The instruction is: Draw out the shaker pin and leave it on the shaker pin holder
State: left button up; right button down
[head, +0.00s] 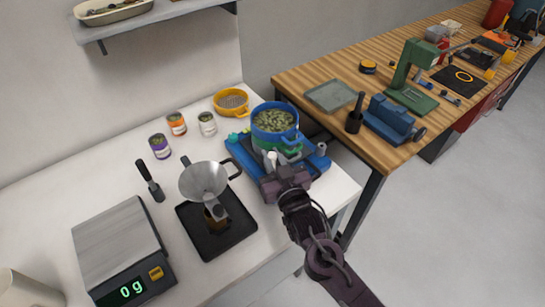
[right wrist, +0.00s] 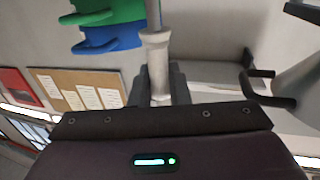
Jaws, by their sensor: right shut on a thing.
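My right gripper (head: 277,172) is at the front of the blue shaker base (head: 240,155). In the right wrist view its dark fingers (right wrist: 160,88) are shut on a pale grey pin (right wrist: 156,58) with a collar and a thinner rod. In the head view only a pale end of the pin (head: 272,157) shows beside the gripper. A blue pot of green pellets (head: 274,120) sits above a green ring on the base. The gripper hides part of the base's front, and I cannot tell whether the pin is still in a hole. I cannot make out the pin holder for certain. My left gripper is not in view.
A metal funnel (head: 204,180) stands over a black tray (head: 190,228) left of the gripper. A scale (head: 118,245) reads 0 g. Several cans and a yellow sieve (head: 231,102) stand behind. A wooden workbench (head: 330,75) is at the right, with floor in front.

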dwell(0.5)
jog(key=shift+f+b, duration=1.4)
jog(key=shift+f, duration=0.9)
jog(key=c, duration=1.3)
grip_release()
jog(key=b+v, duration=0.2)
jog(key=v, duration=0.6)
jog(key=shift+w, duration=0.1)
